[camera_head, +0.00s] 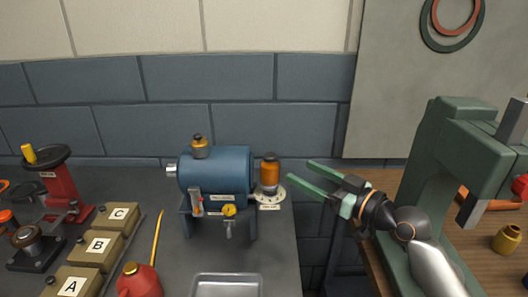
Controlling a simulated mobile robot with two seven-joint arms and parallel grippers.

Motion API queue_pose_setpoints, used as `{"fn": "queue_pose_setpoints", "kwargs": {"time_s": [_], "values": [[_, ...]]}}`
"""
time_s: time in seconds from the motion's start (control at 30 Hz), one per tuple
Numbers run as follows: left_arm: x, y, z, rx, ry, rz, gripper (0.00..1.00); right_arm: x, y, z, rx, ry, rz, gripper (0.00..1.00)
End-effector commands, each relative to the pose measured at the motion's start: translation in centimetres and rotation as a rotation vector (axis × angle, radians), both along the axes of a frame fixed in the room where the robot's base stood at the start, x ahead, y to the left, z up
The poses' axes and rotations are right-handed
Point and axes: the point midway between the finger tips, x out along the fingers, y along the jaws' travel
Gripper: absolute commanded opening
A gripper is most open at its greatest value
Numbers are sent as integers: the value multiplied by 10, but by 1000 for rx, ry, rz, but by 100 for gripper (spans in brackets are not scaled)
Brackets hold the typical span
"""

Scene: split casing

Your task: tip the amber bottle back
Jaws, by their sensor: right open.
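The amber bottle (270,171) has a dark cap and stands upright at the right side of the blue casing (218,171), above a round pale disc (270,192). My right gripper (299,178) is open and empty. Its two green fingers point left toward the bottle, and a gap shows between the fingertips and the bottle. My left gripper is not in view.
A metal tray (226,284) lies at the table's front edge. A red oil can (137,281) and labelled boxes (101,247) stand to the left. A green press (433,170) stands on a wooden bench at the right, close to my right arm.

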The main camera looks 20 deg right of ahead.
Motion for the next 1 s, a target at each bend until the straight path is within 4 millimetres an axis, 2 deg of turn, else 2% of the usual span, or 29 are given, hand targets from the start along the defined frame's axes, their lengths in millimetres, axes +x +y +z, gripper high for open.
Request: {"fn": "queue_pose_setpoints", "kwargs": {"time_s": [0.3, 0.5, 0.7, 1.0], "values": [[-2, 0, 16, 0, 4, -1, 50, 57, 33, 4, 5, 1, 1, 72], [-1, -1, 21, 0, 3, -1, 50, 84, 47, 1, 3, 2, 0, 72], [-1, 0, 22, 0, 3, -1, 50, 97, 54, 0, 0, 1, -1, 72], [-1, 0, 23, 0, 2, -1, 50, 98, 55, -1, -1, 2, -1, 72]]}}
